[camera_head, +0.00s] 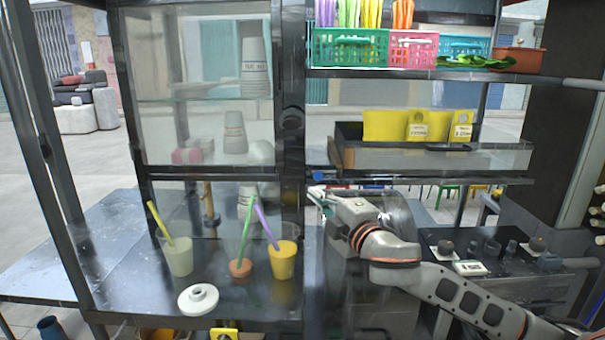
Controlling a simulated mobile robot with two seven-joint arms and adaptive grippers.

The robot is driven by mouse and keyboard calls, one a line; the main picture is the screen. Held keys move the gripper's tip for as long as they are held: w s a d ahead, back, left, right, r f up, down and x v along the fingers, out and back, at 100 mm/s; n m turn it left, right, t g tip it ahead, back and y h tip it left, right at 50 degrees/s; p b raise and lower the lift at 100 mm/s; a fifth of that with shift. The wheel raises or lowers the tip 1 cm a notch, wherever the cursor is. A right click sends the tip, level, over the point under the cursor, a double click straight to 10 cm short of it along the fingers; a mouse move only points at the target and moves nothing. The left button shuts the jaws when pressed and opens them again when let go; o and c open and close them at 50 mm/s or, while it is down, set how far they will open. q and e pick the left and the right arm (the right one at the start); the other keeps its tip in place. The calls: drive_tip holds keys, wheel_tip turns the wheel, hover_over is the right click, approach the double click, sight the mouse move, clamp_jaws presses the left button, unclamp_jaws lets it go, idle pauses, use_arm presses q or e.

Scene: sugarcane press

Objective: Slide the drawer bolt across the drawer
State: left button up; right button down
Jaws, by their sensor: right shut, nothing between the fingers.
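A drawer-like open box (490,158) with a pale front and a dark rim sits under the upper shelf, right of the dark centre post. Yellow card packets (385,126) stand in it. I cannot clearly make out the drawer bolt. A small blue piece (318,175) shows at the post near the box's lower left. My right arm reaches in from the lower right, and my right gripper (319,193) is at the post, just below that piece. It is shut and empty; its fingertips are small and partly hidden. My left gripper is out of view.
Cups with straws, such as a yellow cup (283,262), and a white disc (198,298) stand on the left counter. Coloured baskets (350,48) fill the upper shelf. Small knobs and jars stand on the right counter (500,270).

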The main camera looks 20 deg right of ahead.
drive_tip(key=w, duration=0.6)
drive_tip(key=w+r, duration=0.1)
drive_tip(key=w, duration=0.3)
drive_tip(key=shift+a+p, duration=0.1)
drive_tip(key=shift+p, duration=0.3)
drive_tip(key=d, duration=0.3)
drive_tip(key=shift+s+f, duration=0.2)
drive_tip(key=shift+f, duration=0.1)
drive_tip(key=shift+s+d, duration=0.15)
drive_tip(key=shift+d, duration=0.1)
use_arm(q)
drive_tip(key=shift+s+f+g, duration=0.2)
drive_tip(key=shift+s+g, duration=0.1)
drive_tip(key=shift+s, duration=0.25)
use_arm(e)
drive_tip(key=shift+d+f, duration=0.1)
drive_tip(key=shift+d, duration=0.15)
